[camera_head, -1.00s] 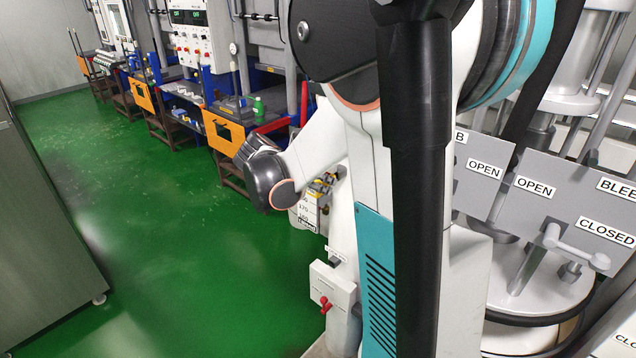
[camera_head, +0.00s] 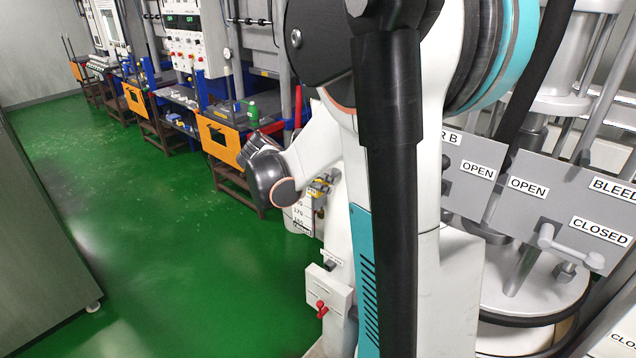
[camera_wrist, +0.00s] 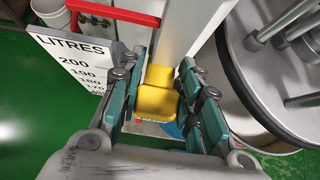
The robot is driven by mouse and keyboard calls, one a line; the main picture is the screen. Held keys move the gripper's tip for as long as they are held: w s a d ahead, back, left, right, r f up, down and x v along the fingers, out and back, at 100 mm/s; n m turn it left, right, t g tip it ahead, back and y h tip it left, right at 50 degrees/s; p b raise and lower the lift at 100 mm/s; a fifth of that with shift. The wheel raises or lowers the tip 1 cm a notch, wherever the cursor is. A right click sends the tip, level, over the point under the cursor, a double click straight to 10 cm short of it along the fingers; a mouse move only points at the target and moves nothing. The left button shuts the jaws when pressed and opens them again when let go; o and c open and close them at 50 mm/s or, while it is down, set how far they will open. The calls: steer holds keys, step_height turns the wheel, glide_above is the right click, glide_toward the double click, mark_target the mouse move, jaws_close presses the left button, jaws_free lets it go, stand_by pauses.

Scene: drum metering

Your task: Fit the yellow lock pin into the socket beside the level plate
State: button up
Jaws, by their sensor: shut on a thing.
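The yellow lock pin (camera_wrist: 158,96) is a chunky yellow block, held between the teal and grey fingers of my gripper (camera_wrist: 160,108) in the wrist view. Its lower end is hidden. The level plate (camera_wrist: 82,58), white and marked LITRES with falling numbers, stands just left of the gripper. In the head view the plate (camera_head: 298,216) is partly seen beyond my arm, with small yellow parts and my gripper (camera_head: 322,185) just above it. I cannot make out the socket, or whether the pin touches it.
A grey post (camera_wrist: 185,30) rises right behind the pin. A red bar (camera_wrist: 115,12) crosses above the plate. A round metal drum (camera_wrist: 275,60) stands close on the right. Green floor lies open left.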

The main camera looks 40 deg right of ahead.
steer(key=shift+d, duration=0.45)
steer(key=o, duration=1.2)
steer(key=shift+d, duration=0.1)
steer(key=shift+o, duration=0.2)
steer(key=v, duration=1.2)
